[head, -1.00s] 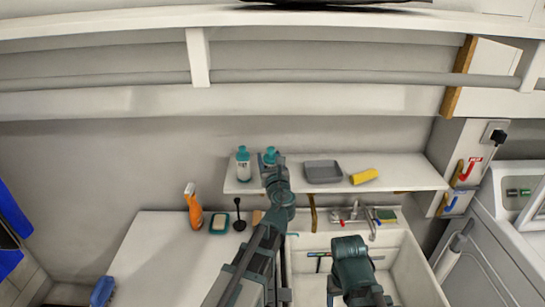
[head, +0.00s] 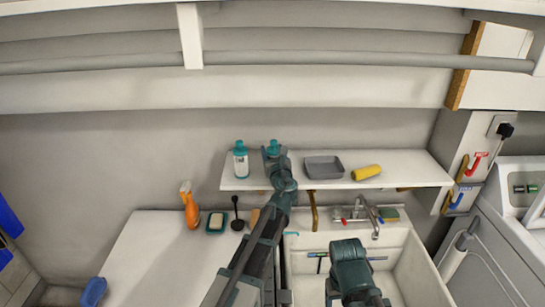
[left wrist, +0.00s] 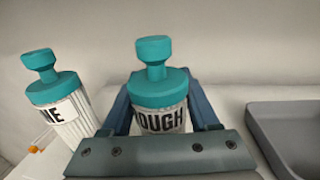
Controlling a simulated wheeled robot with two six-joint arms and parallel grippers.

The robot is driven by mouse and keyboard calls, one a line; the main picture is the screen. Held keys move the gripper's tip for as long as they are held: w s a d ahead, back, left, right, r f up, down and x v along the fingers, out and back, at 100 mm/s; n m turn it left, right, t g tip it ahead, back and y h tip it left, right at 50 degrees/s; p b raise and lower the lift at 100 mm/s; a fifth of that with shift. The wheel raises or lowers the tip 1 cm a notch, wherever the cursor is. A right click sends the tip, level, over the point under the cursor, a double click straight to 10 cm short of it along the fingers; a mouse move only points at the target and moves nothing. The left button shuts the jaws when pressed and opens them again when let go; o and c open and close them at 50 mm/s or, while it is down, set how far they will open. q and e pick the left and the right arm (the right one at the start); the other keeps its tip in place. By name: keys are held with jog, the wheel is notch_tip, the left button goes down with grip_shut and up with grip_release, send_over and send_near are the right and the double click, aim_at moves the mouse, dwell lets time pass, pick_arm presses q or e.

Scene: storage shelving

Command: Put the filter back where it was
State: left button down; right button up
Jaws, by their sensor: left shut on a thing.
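The filter in my left gripper is a white cylinder with a teal cap and knob (head: 273,146). In the left wrist view this filter (left wrist: 161,118) has a label reading "OUGH", its start hidden. My left gripper (head: 274,160) is shut on it, with blue fingers on either side. A similar teal-capped filter (head: 240,160) stands upright on the wall shelf (head: 410,173), to the left. Its label ends in "NE" in the left wrist view (left wrist: 58,95). The held filter's base is hidden, so I cannot tell whether it touches the shelf.
A grey tray (head: 323,167) and a yellow roll (head: 366,172) lie on the shelf to the right. Below are a sink (head: 410,265) with a tap (head: 371,216), an orange spray bottle (head: 190,208) and a soap dish (head: 216,223). A pipe (head: 330,61) crosses above.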

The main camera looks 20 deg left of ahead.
pick_arm(q)
jog(key=shift+r, duration=0.1)
jog(key=shift+f, duration=0.25)
jog(key=shift+c, duration=0.8)
grip_release()
jog(key=shift+r, duration=0.1)
jog(key=shift+r, duration=0.1)
jog(key=v, duration=1.2)
jog(key=shift+r, duration=0.1)
